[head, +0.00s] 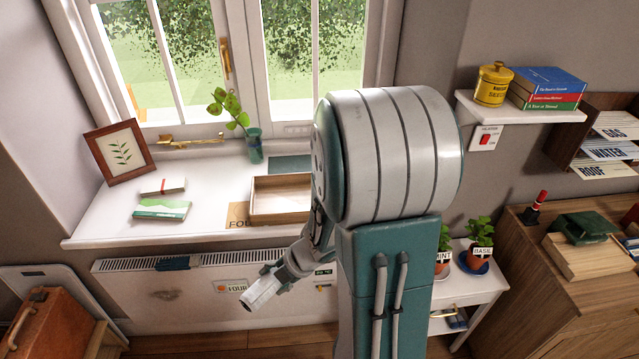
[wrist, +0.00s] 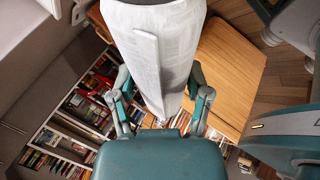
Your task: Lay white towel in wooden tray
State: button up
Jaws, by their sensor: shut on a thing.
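My gripper (head: 274,280) is shut on the white towel (head: 262,293), which looks like a rolled or folded bundle. The towel hangs in the air in front of the radiator, below the windowsill. In the wrist view the towel (wrist: 152,45) sits between the two fingers of my gripper (wrist: 160,92) and fills the top middle. The wooden tray (head: 277,218) stands on the windowsill, above and slightly right of the towel. The towel is apart from it. My arm hides the tray's right end; the visible part of its inside looks empty.
The windowsill (head: 110,221) also holds a framed leaf picture (head: 120,151), a green book (head: 161,210), a small white bundle (head: 163,186) and a plant vase (head: 254,146). The radiator (head: 130,290) is below. A white shelf with potted herbs (head: 480,234) stands right of my arm.

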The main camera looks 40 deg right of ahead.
aim_at(290, 202)
jog(key=i+z, duration=0.25)
jog(key=z, duration=0.15)
jog(key=i+j+z, duration=0.2)
jog(key=z, duration=0.15)
jog(key=i+j+z, duration=0.2)
jog(key=z, duration=0.2)
jog(key=i+j+z, duration=0.35)
jog(key=k+l, duration=0.05)
